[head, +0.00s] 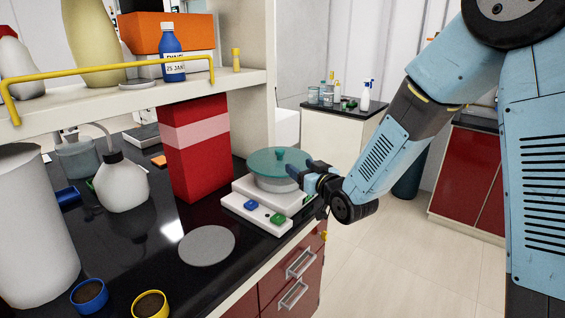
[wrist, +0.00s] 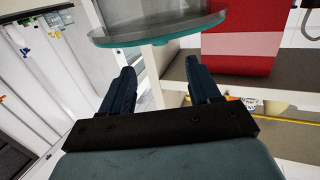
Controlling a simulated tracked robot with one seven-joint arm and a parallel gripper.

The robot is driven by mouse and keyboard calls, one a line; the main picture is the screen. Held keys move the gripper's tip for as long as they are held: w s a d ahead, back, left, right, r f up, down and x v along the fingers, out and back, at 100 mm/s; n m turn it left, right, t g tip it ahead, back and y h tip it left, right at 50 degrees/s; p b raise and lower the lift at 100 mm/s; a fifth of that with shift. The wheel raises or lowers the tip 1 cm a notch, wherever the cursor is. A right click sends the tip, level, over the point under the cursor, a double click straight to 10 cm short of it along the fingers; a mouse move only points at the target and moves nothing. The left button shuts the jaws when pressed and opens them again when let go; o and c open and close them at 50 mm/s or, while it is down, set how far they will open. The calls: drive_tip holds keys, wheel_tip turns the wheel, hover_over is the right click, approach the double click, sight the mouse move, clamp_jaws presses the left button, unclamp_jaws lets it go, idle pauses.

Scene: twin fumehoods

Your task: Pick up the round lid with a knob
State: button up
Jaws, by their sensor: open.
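The round lid (head: 268,163) is a teal disc with a small knob on top. It lies on a pale round vessel (head: 272,184) on a white bench device (head: 240,203) with a blue and a green knob. My gripper (head: 296,170) is at the lid's right side, its fingers close to the rim. In the wrist view the teal rim of the lid (wrist: 165,38) crosses the top, ahead of my gripper (wrist: 161,75). The fingers are apart with nothing between them. Whether a finger touches the rim cannot be told.
A tall red box (head: 190,160) stands just behind and left of the device. A flat grey disc (head: 207,246) lies in front on the black bench. A shelf (head: 120,99) with a yellow rail overhangs the left. Open floor lies to the right.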

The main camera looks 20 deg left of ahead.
sight(281, 153)
drive_tip(key=x, duration=0.5)
drive_tip(key=shift+w+a, duration=0.25)
drive_tip(key=shift+w, duration=0.05)
drive_tip(key=shift+x, duration=2.7)
drive_tip(key=shift+r, duration=0.1)
drive_tip(key=shift+s, duration=0.1)
drive_tip(key=shift+c, duration=0.3)
clamp_jaws()
